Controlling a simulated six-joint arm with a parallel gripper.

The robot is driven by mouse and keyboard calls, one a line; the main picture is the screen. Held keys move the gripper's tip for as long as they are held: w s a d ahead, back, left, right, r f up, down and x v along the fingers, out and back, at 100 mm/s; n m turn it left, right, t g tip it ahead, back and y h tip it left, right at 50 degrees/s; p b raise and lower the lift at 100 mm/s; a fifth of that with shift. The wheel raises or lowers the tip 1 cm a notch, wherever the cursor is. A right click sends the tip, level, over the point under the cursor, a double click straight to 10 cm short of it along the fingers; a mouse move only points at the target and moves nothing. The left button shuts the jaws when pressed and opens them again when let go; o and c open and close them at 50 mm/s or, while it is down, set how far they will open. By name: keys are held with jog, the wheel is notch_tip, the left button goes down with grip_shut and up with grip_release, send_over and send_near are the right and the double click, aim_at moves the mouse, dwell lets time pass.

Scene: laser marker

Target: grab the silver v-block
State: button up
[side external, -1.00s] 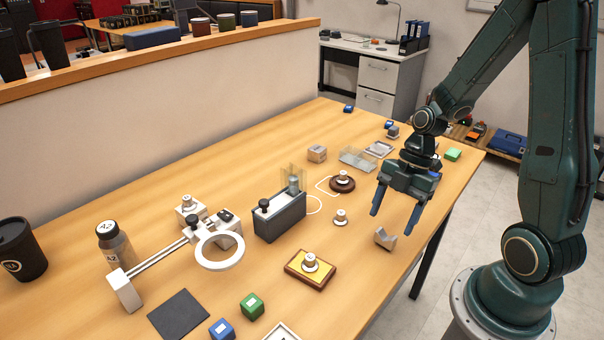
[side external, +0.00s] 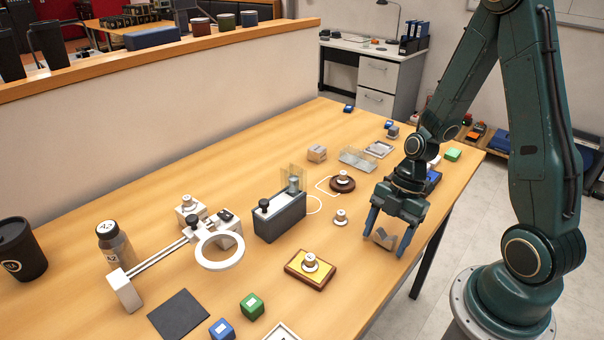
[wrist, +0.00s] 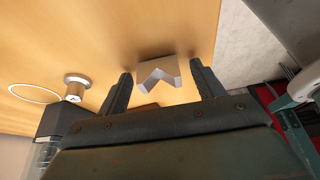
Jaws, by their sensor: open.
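The silver v-block (side external: 384,239) sits on the wooden table near its right edge, its V notch visible. In the wrist view the v-block (wrist: 157,72) lies between and just beyond the fingertips. My gripper (side external: 386,246) is open and low over the table, with one finger on each side of the v-block. In the wrist view the fingers of my gripper (wrist: 160,76) stand apart with a gap on both sides of the block. I cannot tell whether either finger touches it.
A small knobbed weight (side external: 340,217) stands left of my gripper, and a dark box with a knob (side external: 279,218) is farther left. A yellow plate with a knob (side external: 310,269) lies nearer the front. The table edge (side external: 440,222) is close on the right.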

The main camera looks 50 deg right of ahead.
aim_at(385, 239)
jog(key=shift+c, duration=0.5)
jog(key=c, duration=1)
jog(key=shift+o, duration=0.2)
jog(key=shift+r, duration=0.15)
notch_tip(385, 239, up, 20)
dwell(0.5)
